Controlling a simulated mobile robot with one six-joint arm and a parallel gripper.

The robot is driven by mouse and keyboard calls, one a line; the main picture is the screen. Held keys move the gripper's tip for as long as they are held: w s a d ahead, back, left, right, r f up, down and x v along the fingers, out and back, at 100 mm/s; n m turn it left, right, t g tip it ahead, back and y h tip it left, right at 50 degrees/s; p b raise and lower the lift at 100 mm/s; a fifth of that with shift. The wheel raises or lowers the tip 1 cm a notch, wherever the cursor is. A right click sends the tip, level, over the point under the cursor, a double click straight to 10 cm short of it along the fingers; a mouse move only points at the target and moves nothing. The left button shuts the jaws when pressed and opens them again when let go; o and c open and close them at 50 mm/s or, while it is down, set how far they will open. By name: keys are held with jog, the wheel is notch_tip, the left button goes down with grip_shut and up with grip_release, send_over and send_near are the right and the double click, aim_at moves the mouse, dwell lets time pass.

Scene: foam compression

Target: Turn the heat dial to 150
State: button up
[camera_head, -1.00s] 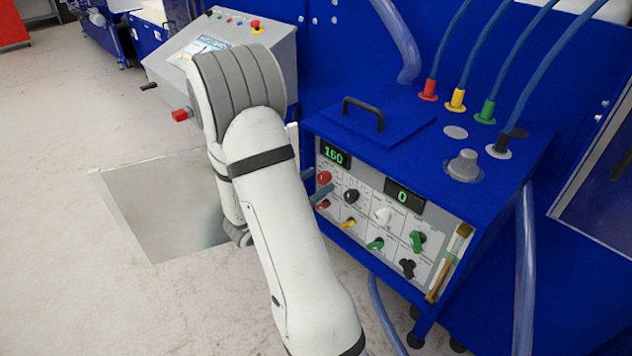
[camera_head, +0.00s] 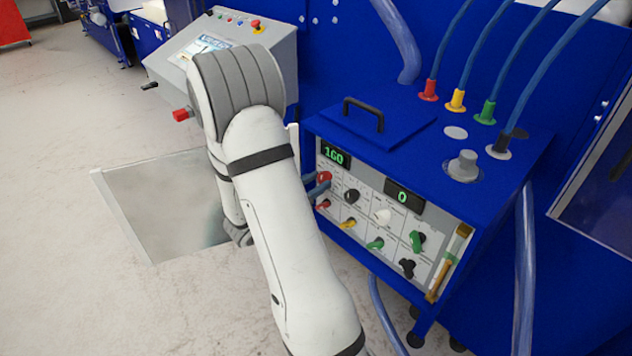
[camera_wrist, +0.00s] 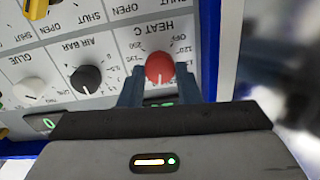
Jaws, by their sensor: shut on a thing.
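The red heat dial (camera_wrist: 160,67) sits on the control panel, under the label HEAT C, which is upside down in the wrist view. My gripper (camera_wrist: 160,82) is shut on this dial, with one dark finger on each side of it. In the head view the heat dial (camera_head: 325,177) is at the panel's upper left, and my fingers reach it from the left. The green display (camera_head: 333,154) above it appears to read 160. The dial's exact pointer position is hard to make out.
A black air knob (camera_wrist: 86,79) and a white glue knob (camera_wrist: 30,91) are beside the heat dial. A second display (camera_head: 403,197) reads 0. Coloured lever valves, including a green one (camera_head: 417,240), fill the lower panel.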

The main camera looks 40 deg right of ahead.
jog(key=shift+w+r+n+p, duration=0.1)
jog(key=shift+n+p, duration=1.35)
jog(key=shift+n, duration=1.05)
jog(key=o, duration=1)
jog(key=shift+a, duration=0.1)
jog(key=a, duration=0.2)
jog(key=a+b, duration=0.1)
jog(key=a, duration=0.4)
jog(key=shift+s+a, duration=0.3)
jog(key=shift+s, duration=0.05)
